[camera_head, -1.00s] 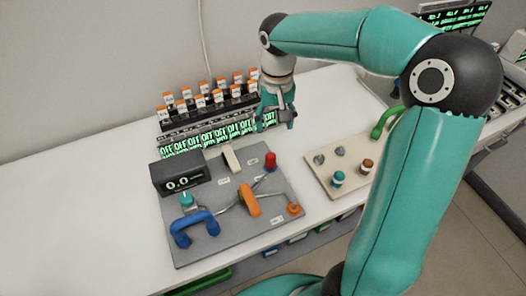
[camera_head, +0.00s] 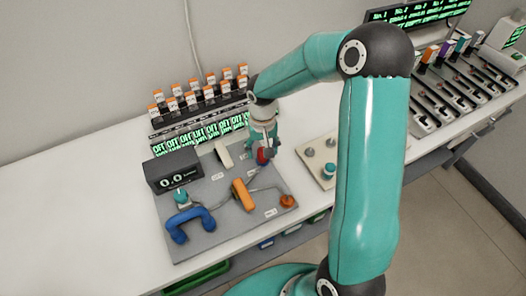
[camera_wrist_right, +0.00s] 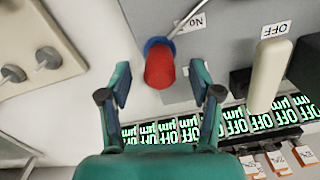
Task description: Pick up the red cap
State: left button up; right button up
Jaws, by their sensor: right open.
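The red cap (camera_wrist_right: 159,68) sits on a blue ring on the grey panel (camera_wrist_right: 205,20). In the right wrist view it lies between and just beyond the open fingers of my right gripper (camera_wrist_right: 160,88). In the head view the red cap (camera_head: 263,156) shows partly, right at the fingertips of my right gripper (camera_head: 264,148), which points down over it. I cannot tell whether the fingers touch it. My left gripper is not in view.
On the panel are a blue handle (camera_head: 190,222), an orange lever (camera_head: 243,194), an orange knob (camera_head: 287,201), a white lever (camera_wrist_right: 269,75) and a black display (camera_head: 174,171). A rack of orange-capped vials (camera_head: 191,98) stands behind. A beige board (camera_wrist_right: 35,40) with knobs lies beside the panel.

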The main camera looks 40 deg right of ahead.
notch_tip(320, 180, down, 2)
jog(key=shift+f, duration=0.1)
jog(key=c, duration=1.1)
notch_tip(320, 180, up, 20)
jog(key=shift+r+b, duration=0.1)
jog(key=shift+b, duration=0.35)
